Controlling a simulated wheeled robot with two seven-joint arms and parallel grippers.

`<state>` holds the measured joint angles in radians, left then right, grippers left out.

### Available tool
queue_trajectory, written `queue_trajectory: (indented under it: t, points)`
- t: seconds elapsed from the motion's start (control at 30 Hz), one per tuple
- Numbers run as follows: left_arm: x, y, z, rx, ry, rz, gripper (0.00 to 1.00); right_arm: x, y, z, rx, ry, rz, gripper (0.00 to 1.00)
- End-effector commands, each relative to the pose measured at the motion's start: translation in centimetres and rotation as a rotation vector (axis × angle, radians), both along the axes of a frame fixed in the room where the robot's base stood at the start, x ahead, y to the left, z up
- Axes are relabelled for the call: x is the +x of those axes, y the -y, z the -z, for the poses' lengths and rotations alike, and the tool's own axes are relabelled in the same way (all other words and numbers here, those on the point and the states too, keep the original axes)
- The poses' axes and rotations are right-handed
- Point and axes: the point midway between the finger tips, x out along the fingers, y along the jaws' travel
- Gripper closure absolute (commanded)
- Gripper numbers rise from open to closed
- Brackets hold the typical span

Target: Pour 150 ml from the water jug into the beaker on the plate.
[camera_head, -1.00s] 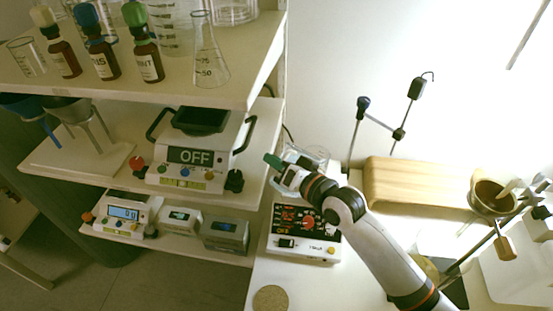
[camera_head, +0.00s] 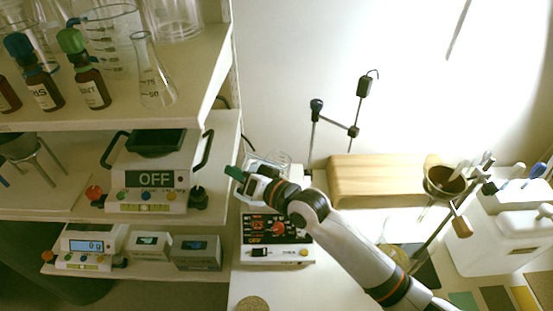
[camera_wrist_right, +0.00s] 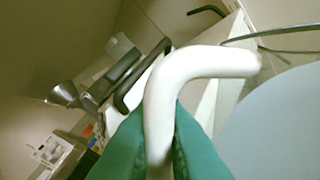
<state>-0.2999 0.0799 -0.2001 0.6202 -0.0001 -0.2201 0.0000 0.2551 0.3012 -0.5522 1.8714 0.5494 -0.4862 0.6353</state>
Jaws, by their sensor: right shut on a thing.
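My right gripper (camera_head: 239,174), with green fingertips, is in front of the shelves, above a white device with a black panel (camera_head: 275,230). In the right wrist view its green fingers (camera_wrist_right: 160,140) are shut on a white curved handle (camera_wrist_right: 205,62). A smooth pale grey-blue surface (camera_wrist_right: 280,125) beside the handle looks like the water jug's body; its contents cannot be seen. Clear glassy outlines (camera_head: 282,160) show just behind the gripper in the head view. I cannot tell whether they are the jug or the beaker. My left gripper is out of view.
Brown bottles (camera_head: 88,82) and a conical flask (camera_head: 153,75) stand on the top shelf. A scale reading OFF (camera_head: 150,180) sits on the middle shelf, left of the gripper. A wooden block (camera_head: 375,183), a funnel stand (camera_head: 445,180) and a white canister (camera_head: 490,240) are to the right.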

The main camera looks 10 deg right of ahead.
Motion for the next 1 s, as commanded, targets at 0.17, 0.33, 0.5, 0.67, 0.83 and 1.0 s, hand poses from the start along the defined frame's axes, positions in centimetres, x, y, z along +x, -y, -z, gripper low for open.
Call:
queue_trajectory:
  t: [0.17, 0.33, 0.5, 0.67, 0.83, 1.0]
  points:
    - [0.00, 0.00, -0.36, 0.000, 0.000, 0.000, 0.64, 0.09, 0.05, -0.43, 0.005, 0.000, 0.001, 1.00]
    - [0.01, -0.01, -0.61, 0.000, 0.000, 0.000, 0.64, 0.12, 0.09, -0.60, 0.009, -0.005, 0.001, 1.00]
    - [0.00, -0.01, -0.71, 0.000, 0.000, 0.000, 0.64, 0.15, 0.11, -0.65, 0.011, -0.007, 0.001, 1.00]
    - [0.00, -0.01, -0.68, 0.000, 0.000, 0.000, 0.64, 0.15, 0.11, -0.62, 0.011, -0.007, 0.001, 1.00]
    - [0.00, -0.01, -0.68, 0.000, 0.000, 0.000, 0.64, 0.14, 0.10, -0.62, 0.011, -0.007, 0.001, 1.00]
    - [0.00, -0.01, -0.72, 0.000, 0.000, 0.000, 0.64, 0.13, 0.10, -0.67, 0.012, -0.008, 0.001, 1.00]
